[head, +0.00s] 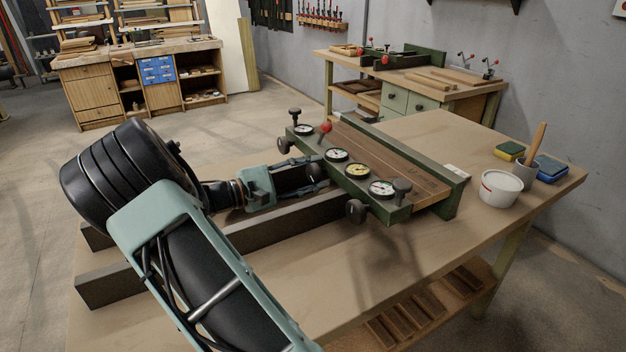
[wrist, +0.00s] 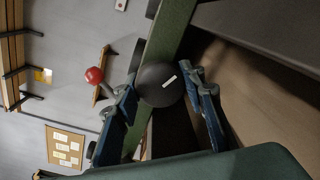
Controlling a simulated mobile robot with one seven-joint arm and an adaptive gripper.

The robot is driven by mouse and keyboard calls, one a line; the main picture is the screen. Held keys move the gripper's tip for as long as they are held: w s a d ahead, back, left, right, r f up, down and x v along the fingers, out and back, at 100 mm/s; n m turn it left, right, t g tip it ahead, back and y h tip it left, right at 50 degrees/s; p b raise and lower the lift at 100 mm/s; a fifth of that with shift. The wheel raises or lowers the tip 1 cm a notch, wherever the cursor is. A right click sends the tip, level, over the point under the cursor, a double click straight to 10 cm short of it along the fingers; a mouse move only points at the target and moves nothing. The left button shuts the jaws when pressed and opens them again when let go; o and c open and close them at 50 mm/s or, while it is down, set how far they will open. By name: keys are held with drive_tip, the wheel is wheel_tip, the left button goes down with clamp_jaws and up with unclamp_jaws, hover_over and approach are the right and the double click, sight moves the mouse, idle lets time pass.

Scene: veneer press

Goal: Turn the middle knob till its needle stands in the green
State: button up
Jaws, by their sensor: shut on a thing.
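The veneer press has a green front rail (head: 400,210) with a row of small round dials on top. A middle dial (head: 336,155) has a pale face, and a yellowish dial (head: 357,170) sits just right of it. Their needles are too small to read against any green part. My gripper (head: 312,178) reaches the front of the rail from the left, between the two outer knobs. In the wrist view the black round middle knob (wrist: 160,85), with a white mark on its face, sits between my gripper's two fingers (wrist: 163,100), which are shut on it.
A left front knob (head: 284,145) and a right front knob (head: 355,210) stick out either side. A red-ball lever (head: 325,127) and black top knobs (head: 402,186) stand above the rail. A white tub (head: 500,189) and sponges stand at the bench's right.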

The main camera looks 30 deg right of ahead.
drive_tip(key=shift+f+m+b, duration=0.1)
drive_tip(key=shift+m+b, duration=0.5)
drive_tip(key=shift+m, duration=0.4)
drive_tip(key=o, duration=1.2)
drive_tip(key=a, duration=1.2)
drive_tip(key=shift+w+r, duration=0.25)
drive_tip(key=shift+w, duration=0.1)
